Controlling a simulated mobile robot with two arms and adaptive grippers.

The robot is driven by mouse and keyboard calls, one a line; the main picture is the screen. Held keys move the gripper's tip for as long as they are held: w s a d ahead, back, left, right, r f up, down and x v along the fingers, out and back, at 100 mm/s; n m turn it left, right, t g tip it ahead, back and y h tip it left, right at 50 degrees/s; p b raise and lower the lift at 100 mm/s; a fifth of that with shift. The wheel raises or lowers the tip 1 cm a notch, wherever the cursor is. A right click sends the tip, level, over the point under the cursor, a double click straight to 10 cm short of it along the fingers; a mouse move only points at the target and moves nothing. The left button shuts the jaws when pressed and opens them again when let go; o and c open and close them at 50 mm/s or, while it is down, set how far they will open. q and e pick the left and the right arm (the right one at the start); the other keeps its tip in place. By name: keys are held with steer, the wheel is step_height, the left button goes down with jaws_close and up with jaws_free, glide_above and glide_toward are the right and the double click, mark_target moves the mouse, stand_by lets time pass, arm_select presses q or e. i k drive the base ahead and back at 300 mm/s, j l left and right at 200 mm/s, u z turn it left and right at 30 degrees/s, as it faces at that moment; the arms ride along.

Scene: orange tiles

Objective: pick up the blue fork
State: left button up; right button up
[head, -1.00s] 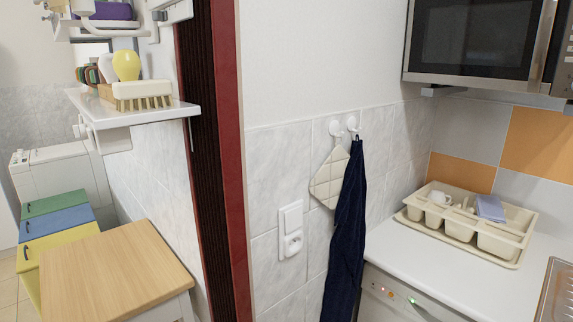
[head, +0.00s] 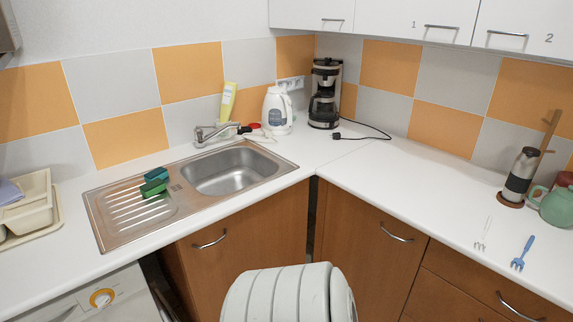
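The blue fork (head: 522,254) lies flat on the white countertop at the right of the head view. Its tines point toward the front edge and its handle points back. A pale, whitish fork (head: 483,234) lies a little to its left, apart from it. Neither of my grippers shows. A white rounded segment of my own body (head: 290,294) stands at the bottom middle, in front of the cabinets.
A steel sink (head: 232,168) with sponges on its drainer is at the left. A kettle (head: 277,112) and coffee maker (head: 325,94) stand in the corner. The counter left of the forks is clear.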

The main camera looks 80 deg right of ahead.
mark_target(518, 261)
steer(key=z, duration=4.3)
steer(key=u, duration=3.35)
steer(key=z, duration=3)
